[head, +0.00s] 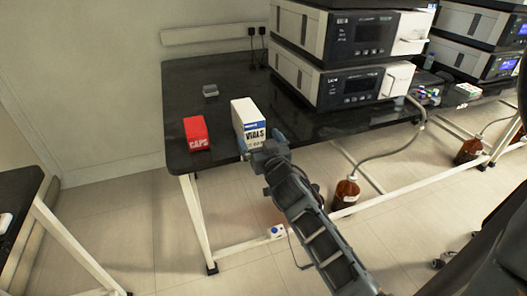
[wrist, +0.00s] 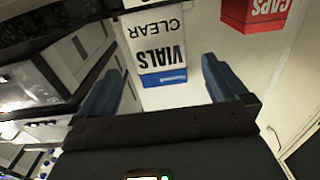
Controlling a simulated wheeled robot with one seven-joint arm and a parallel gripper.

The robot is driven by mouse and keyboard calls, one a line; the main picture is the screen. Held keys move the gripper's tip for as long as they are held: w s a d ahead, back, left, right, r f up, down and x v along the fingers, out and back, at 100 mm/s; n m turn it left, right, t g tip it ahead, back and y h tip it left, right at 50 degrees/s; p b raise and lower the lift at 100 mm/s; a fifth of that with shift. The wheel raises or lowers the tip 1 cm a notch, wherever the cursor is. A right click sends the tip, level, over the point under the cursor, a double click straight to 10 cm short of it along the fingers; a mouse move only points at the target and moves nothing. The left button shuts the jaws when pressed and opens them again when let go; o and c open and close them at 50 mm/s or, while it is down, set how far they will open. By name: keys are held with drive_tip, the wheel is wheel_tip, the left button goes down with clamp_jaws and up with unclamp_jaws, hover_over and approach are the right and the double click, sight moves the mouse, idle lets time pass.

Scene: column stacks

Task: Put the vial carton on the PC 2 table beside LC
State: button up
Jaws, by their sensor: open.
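The vial carton (head: 253,129), white with a blue band and the word VIALS, stands upright near the front edge of the black table (head: 240,69), left of the stacked LC instruments (head: 345,84). It appears upside down in the wrist view (wrist: 157,47). My gripper (head: 258,144) is at the carton's near side in the head view. In the wrist view my gripper (wrist: 168,82) is open, one finger to each side of the carton. I cannot tell how far the fingertips are from it. The carton's lower front is partly hidden by my gripper. No PC 2 label is legible.
A red CAPS box (head: 196,133) stands left of the carton. A small grey item (head: 210,91) lies behind them. Brown bottles (head: 345,193) stand on the floor, with tubing up to the bench. Another dark table (head: 18,195) is at the far left.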

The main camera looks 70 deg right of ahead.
drive_tip(key=s+a+f+n+t+y, duration=0.2)
drive_tip(key=s+a+n+y, duration=0.15)
drive_tip(key=a, duration=0.85)
drive_tip(key=s+a+f+n+t+y, duration=0.15)
drive_tip(key=s+a+y, duration=0.3)
drive_tip(key=a, duration=0.85)
drive_tip(key=s+a+r+n+y, duration=0.3)
drive_tip(key=s+a, duration=0.3)
drive_tip(key=s, duration=0.1)
drive_tip(key=s+a+r+n+y, duration=0.2)
drive_tip(key=s+a+r+y, duration=0.15)
drive_tip(key=s+a, duration=0.35)
drive_tip(key=m+g+h+p, duration=0.3)
drive_tip(key=m+h+p, duration=0.7)
drive_tip(key=h+p, duration=0.4)
approach(249, 113)
drive_tip(key=shift+x, duration=1.2)
drive_tip(key=shift+b+x, duration=0.8)
drive_tip(key=shift+x, duration=3)
drive_tip(key=shift+f, duration=0.15)
drive_tip(key=shift+c, duration=0.5)
